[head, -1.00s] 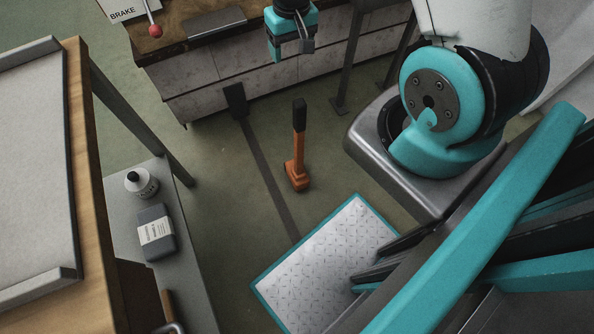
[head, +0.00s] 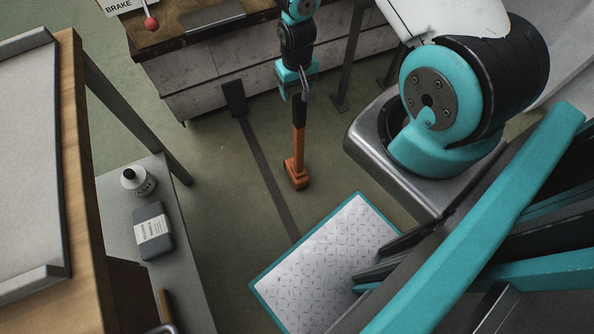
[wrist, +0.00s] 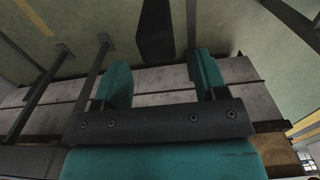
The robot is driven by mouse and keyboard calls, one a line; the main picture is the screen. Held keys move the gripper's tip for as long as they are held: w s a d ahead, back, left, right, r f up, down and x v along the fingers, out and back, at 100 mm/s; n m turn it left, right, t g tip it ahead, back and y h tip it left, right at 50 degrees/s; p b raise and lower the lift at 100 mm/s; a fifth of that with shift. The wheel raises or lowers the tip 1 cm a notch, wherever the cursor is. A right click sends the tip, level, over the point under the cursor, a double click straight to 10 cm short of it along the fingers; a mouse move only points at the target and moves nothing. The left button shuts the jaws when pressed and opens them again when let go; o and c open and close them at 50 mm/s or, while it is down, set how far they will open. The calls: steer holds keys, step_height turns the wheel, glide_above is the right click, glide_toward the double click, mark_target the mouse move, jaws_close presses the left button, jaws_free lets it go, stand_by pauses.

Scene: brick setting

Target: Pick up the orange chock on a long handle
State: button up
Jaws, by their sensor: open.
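The orange chock (head: 296,173) stands on the floor in the head view, its long handle upright. The handle has an orange lower part and a black grip (head: 299,112). My gripper (head: 299,94) is above the chock, at the top of the grip, and hides the handle's upper end. In the wrist view, my gripper (wrist: 160,75) has its two teal fingers apart, with nothing clamped. A dark shape, which looks like the black grip (wrist: 155,30), shows between and just beyond the fingertips. Contact cannot be told.
A workbench (head: 200,77) with pale drawer fronts stands behind the chock. A teal-edged patterned panel (head: 325,265) is in front. A grey shelf at left holds a bottle (head: 137,181) and dark box (head: 153,231).

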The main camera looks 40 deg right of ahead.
mark_target(297, 96)
step_height(297, 96, down, 4)
steer(key=shift+r, duration=0.15)
steer(key=shift+r, duration=0.1)
jaws_close()
